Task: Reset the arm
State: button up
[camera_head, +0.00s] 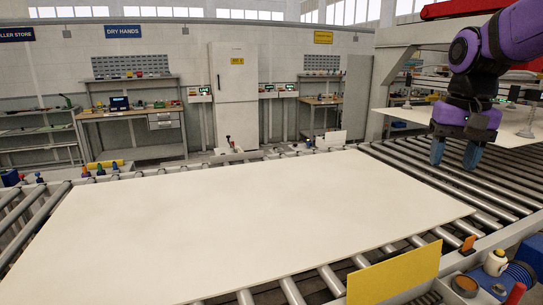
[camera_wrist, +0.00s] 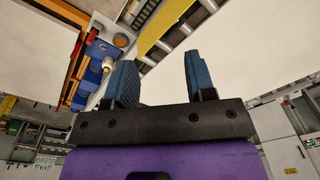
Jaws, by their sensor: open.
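My gripper (camera_head: 455,153) is at the right in the head view, with its blue fingers pointing down over the rollers. In the wrist view my gripper (camera_wrist: 155,80) shows two blue fingers held apart with nothing between them. My purple and black arm comes in from the upper right in the head view. A large pale sheet (camera_head: 220,220) lies flat on the roller conveyor (camera_head: 490,190), to the left of my gripper. The sheet also shows in the wrist view (camera_wrist: 215,70).
A second pale sheet (camera_head: 405,115) is behind my gripper, near suction cups (camera_head: 527,131). A yellow panel (camera_head: 395,275) and a control box with a red part (camera_head: 516,293) stand at the front right. Workbenches (camera_head: 130,115) and a white cabinet (camera_head: 235,95) line the back wall.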

jog(key=s+a+f+n+t, duration=0.1)
jog(key=s+n+t, duration=0.1)
jog(key=s, duration=0.6)
jog(key=s+a+f+n+t, duration=0.1)
jog(key=s+n+t, duration=0.1)
jog(key=s, duration=0.6)
jog(key=shift+s+a+f+t, duration=0.15)
jog(key=shift+a+f+t, duration=0.1)
jog(key=shift+a+t, duration=0.2)
dwell(1.6)
